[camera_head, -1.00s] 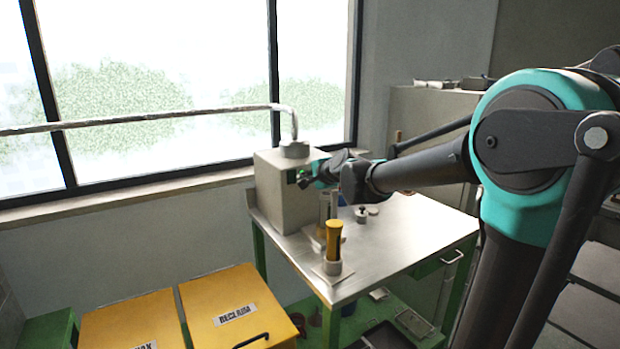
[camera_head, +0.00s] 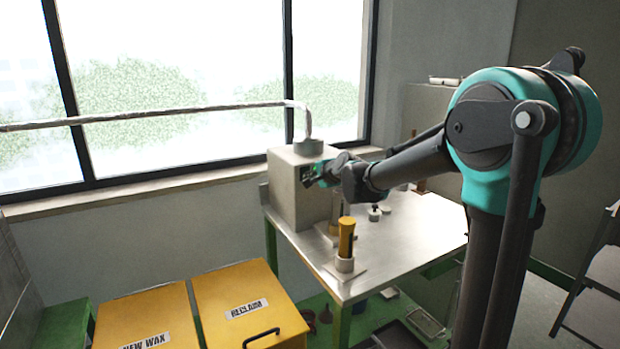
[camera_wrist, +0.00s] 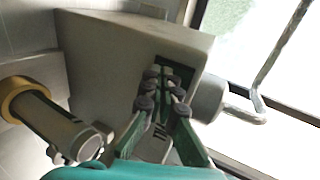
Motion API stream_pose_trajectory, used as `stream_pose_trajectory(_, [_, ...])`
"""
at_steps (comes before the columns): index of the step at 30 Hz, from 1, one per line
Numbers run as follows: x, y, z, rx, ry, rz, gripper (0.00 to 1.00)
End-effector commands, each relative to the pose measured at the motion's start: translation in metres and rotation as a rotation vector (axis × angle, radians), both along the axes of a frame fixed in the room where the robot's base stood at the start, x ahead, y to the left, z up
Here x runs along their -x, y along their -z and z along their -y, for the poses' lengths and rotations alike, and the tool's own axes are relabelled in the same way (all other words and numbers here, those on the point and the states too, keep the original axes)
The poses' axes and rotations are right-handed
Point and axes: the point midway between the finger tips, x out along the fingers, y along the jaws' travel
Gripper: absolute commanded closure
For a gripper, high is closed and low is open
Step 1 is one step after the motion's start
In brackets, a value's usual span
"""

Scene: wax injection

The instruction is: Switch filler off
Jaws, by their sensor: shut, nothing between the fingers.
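The filler (camera_head: 295,190) is a pale grey box on the metal table, with a pipe rising from its top. It also fills the middle of the wrist view (camera_wrist: 105,50). My gripper (camera_head: 308,176) is shut and empty at the filler's front face. In the wrist view the fingertips (camera_wrist: 160,75) are together over a dark panel (camera_wrist: 178,68) on that face. The fingers hide most of the panel, and I cannot tell whether they touch it. The switch itself is not clear.
A yellow cylinder (camera_head: 346,238) stands in a holder near the table's front edge. Small parts (camera_head: 375,212) lie on the metal table (camera_head: 405,235). Yellow bins labelled NEW WAX (camera_head: 150,310) and RECLAIM (camera_head: 245,290) stand at the lower left. A silver pipe (camera_head: 180,113) crosses before the window.

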Motion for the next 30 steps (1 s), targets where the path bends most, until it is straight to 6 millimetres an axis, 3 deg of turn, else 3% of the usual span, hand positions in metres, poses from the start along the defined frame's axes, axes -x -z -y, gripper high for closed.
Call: stream_pose_trajectory(30, [-0.002,-0.014,-0.001,0.000,0.000,0.000,1.00])
